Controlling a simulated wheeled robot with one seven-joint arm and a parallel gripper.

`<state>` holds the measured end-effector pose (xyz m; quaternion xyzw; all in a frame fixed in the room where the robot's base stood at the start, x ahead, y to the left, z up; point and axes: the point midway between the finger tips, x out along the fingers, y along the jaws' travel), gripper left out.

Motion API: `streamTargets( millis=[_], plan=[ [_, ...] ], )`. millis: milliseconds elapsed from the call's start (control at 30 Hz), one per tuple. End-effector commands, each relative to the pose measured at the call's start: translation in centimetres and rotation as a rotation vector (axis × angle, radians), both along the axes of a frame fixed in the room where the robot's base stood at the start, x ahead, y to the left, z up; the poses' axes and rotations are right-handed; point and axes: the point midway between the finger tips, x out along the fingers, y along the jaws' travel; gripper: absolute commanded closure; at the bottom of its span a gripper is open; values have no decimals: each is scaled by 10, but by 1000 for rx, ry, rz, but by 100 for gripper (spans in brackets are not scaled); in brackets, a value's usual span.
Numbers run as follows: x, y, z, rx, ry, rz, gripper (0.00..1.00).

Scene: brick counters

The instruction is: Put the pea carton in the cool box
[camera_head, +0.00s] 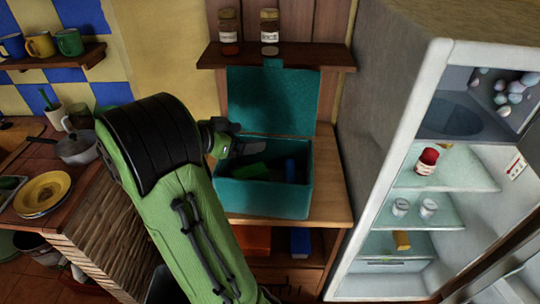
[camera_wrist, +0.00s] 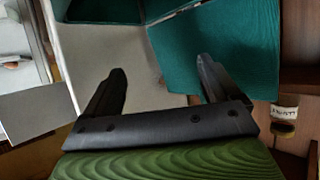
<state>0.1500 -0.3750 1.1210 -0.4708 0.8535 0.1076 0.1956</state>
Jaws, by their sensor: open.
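The teal cool box (camera_head: 265,200) stands on the wooden counter with its lid (camera_head: 275,100) raised against the back. Inside it lie a green block-shaped thing (camera_head: 252,171) and a blue one (camera_head: 290,170). The green one may be the pea carton, but no label can be read. My gripper (camera_head: 238,147) is over the box's left rear part, its fingers pointing right. In the wrist view my gripper (camera_wrist: 161,70) is open with nothing between its fingers. Teal panels (camera_wrist: 225,40) show beyond the fingers; the green thing does not show there.
An open fridge (camera_head: 385,185) stands right of the counter, holding a red-lidded jar (camera_head: 427,160) and several other items. A shelf (camera_head: 275,57) with two jars is above the lid. An orange thing (camera_head: 255,240) and a blue thing (camera_head: 300,242) lie below the counter.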

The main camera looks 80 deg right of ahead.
Motion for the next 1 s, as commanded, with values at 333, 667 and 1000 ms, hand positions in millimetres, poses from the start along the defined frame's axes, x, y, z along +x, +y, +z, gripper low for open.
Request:
streamTargets(
  millis=[333,667,1000],
  plan=[
    [35,55,34,-1,0,1,10],
    [37,59,34,-1,1,-2,10],
    [37,59,34,-1,1,-2,10]
  ],
)
